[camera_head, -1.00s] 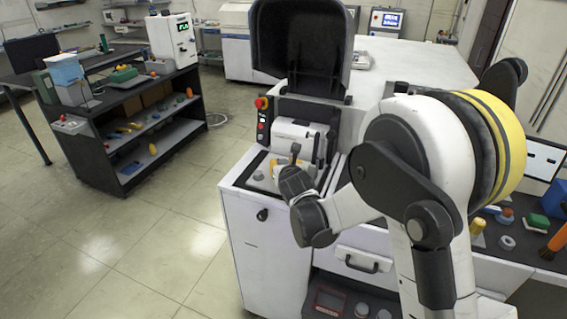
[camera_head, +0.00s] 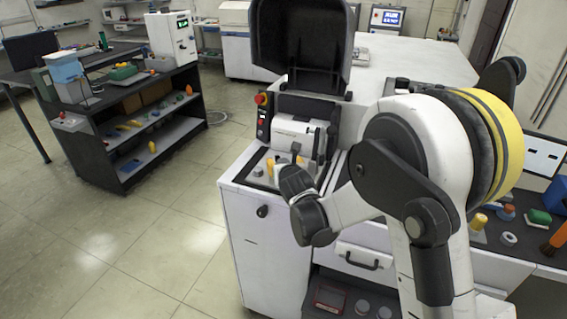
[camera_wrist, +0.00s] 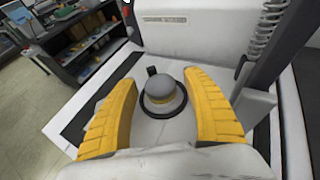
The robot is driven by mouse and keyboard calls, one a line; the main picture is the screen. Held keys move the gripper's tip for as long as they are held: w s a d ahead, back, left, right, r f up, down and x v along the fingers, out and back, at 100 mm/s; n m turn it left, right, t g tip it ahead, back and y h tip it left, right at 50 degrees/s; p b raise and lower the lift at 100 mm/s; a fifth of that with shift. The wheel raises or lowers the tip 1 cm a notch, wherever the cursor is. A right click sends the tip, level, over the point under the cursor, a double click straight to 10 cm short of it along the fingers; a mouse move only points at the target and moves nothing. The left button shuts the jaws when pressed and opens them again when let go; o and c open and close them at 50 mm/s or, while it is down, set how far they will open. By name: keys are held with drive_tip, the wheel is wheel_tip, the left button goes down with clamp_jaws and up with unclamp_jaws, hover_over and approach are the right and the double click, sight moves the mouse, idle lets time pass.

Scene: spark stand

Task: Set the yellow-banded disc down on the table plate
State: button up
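My gripper (camera_wrist: 160,80) has yellow ribbed fingers, set wide apart, in the wrist view. In the head view my wrist covers most of it, with a bit of yellow showing over the stand. Between the fingers is a grey, dome-topped round piece (camera_wrist: 162,88) with a dark ring around its base. It stands upright on the pale table plate (camera_wrist: 155,131), and gaps show beside it. A small grey piece also shows there in the head view (camera_head: 258,171).
The white spark stand housing (camera_wrist: 210,35) rises close behind, with a spring-like coil at its right. A raised dark hood (camera_head: 302,45) stands above the stand. A dark shelf unit (camera_head: 130,115) is at left. Small parts lie on the bench at right. The left floor is clear.

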drive_tip(key=shift+s, duration=0.1)
drive_tip(key=v, duration=1.1)
drive_tip(key=s+d+r+m+g+h, duration=0.1)
drive_tip(key=s+d+r+m, duration=0.1)
drive_tip(key=s+d+m, duration=0.45)
drive_tip(key=s+d+r+m+g+h, duration=0.1)
drive_tip(key=s+d+r+m+g, duration=0.2)
drive_tip(key=d+m, duration=0.6)
drive_tip(key=s+d+f+m+g, duration=0.1)
drive_tip(key=s+d+m, duration=0.1)
drive_tip(key=s+m, duration=0.7)
drive_tip(key=s+d+f+m+g, duration=0.1)
drive_tip(key=s+d+m, duration=0.1)
drive_tip(key=s+m, duration=0.8)
drive_tip(key=m, duration=0.3)
